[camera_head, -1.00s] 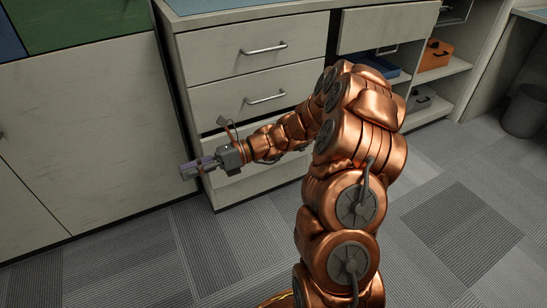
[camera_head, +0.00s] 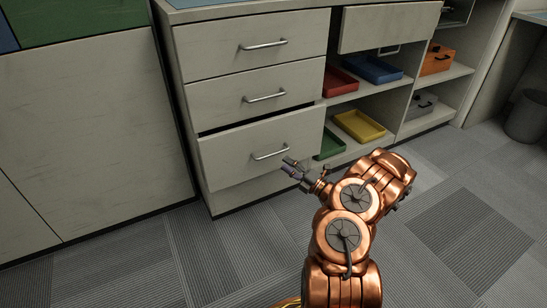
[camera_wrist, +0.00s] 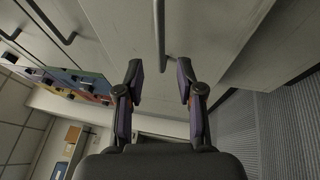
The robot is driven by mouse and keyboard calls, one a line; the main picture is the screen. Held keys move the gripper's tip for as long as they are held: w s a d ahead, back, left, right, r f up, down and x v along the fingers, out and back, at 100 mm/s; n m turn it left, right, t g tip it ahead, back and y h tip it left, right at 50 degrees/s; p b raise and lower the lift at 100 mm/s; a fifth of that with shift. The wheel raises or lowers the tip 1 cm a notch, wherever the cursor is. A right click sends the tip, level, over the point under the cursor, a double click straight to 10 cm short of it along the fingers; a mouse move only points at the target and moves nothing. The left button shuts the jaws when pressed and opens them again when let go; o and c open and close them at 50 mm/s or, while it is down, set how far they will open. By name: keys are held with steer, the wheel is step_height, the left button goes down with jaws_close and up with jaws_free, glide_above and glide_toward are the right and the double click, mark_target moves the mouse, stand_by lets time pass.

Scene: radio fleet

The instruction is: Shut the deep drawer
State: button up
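The deep drawer (camera_head: 235,160) is the bottom one of three in the pale cabinet. Its front stands out from the cabinet, with a dark gap along its top edge. Its bar handle (camera_head: 270,153) is on the front. My gripper (camera_head: 290,166) is just in front of the drawer, a little right of the handle's middle in the head view. In the wrist view, the two fingers (camera_wrist: 160,80) are apart with nothing between them. The handle (camera_wrist: 159,30) shows beyond the fingertips, roughly in line with the gap. I cannot tell whether anything touches.
The two drawers above (camera_head: 250,50) look shut. To the right, open shelves hold a red tray (camera_head: 340,82), a blue tray (camera_head: 372,69), a yellow tray (camera_head: 359,126) and a green tray (camera_head: 329,144). An orange box (camera_head: 436,60) stands further right. The carpet in front is clear.

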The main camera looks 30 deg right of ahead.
mark_target(273, 154)
steer(key=b+x, duration=0.2)
steer(key=x, duration=0.5)
steer(key=shift+w+b, duration=0.3)
steer(key=shift+b, duration=0.1)
jaws_close()
stand_by(0.4)
